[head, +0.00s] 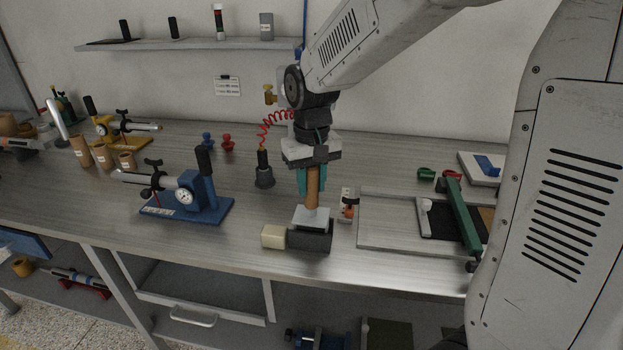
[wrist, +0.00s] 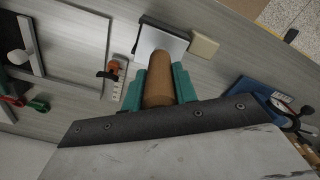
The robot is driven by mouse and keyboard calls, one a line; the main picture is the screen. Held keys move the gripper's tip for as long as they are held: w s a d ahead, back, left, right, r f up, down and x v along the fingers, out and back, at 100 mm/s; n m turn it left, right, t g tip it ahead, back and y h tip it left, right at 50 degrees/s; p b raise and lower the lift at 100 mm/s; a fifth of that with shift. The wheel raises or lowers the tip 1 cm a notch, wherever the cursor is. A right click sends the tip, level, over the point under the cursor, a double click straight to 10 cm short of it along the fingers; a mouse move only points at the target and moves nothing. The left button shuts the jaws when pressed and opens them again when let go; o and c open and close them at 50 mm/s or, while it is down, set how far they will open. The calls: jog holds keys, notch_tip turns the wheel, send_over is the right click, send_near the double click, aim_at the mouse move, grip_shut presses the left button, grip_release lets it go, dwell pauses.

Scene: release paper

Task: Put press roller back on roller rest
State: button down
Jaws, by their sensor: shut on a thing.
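The press roller's brown handle (head: 313,188) stands upright between the green fingers of my gripper (head: 312,190), which is shut on it. In the wrist view the handle (wrist: 158,82) lies between both fingers (wrist: 159,88). A pale metal plate or bracket (head: 311,217) is at the handle's lower end; it also shows in the wrist view (wrist: 160,42). Directly below is a dark grey block-like body (head: 309,240) near the bench's front edge. I cannot tell whether this is the roller or the roller rest, nor whether the roller touches a support.
A cream block (head: 273,237) sits close left of the dark body. A small orange-and-white item (head: 347,204) stands to the right, beside a framed board (head: 385,237) with a green bar. A blue-based dial gauge stand (head: 187,205) is at left. A dark-handled grey tool (head: 264,175) stands behind.

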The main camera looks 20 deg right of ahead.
jog(key=shift+f, duration=1.05)
jog(key=c, duration=1)
grip_release()
notch_tip(320, 180, up, 8)
jog(key=shift+f, duration=0.15)
jog(key=shift+t, duration=0.7)
jog(key=s+d, duration=0.1)
jog(key=s, duration=0.7)
jog(key=s+d+r, duration=0.1)
jog(key=s, duration=0.7)
jog(key=s+d, duration=0.1)
jog(key=s, duration=0.8)
jog(key=shift+r, duration=0.25)
